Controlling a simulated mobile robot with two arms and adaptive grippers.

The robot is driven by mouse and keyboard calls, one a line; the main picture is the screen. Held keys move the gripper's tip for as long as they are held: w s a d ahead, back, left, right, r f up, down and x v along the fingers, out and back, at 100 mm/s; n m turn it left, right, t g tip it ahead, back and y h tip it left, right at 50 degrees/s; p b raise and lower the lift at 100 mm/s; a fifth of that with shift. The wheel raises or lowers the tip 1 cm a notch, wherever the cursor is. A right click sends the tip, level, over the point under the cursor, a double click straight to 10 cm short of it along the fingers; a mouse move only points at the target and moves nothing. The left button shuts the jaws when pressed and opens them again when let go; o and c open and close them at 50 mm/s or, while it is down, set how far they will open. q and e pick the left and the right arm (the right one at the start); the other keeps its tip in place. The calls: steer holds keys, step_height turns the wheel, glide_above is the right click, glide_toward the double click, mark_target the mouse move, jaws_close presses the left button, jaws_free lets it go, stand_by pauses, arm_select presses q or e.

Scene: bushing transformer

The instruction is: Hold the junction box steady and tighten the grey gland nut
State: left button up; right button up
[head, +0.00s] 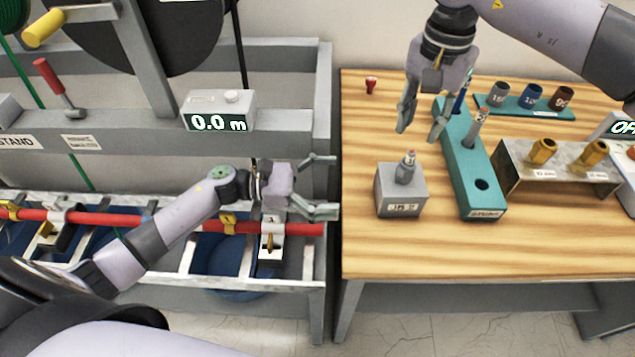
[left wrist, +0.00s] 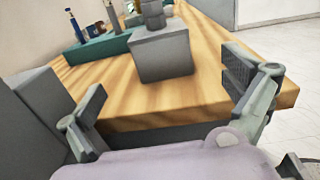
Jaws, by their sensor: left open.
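The grey junction box (head: 402,194) stands on the wooden table near its left front edge. The grey gland nut (head: 404,173) sits upright on top of the box with a pale, red-marked piece sticking out. In the left wrist view the box (left wrist: 162,57) lies ahead between my fingers, and the nut (left wrist: 153,15) is cut by the top edge. My left gripper (head: 323,186) is open and empty, left of the box and apart from it. My right gripper (head: 420,128) is open above the table, behind and above the box, with its fingers pointing down.
A teal rack (head: 470,180) holding tools stands just right of the box. A teal tray with sockets (head: 529,99), a metal stand with brass glands (head: 552,176) and a small red item (head: 370,85) are farther off. A cable stand (head: 322,120) borders the table's left.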

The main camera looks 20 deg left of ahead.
mark_target(401, 185)
arm_select(q)
steer(key=x, duration=1.4)
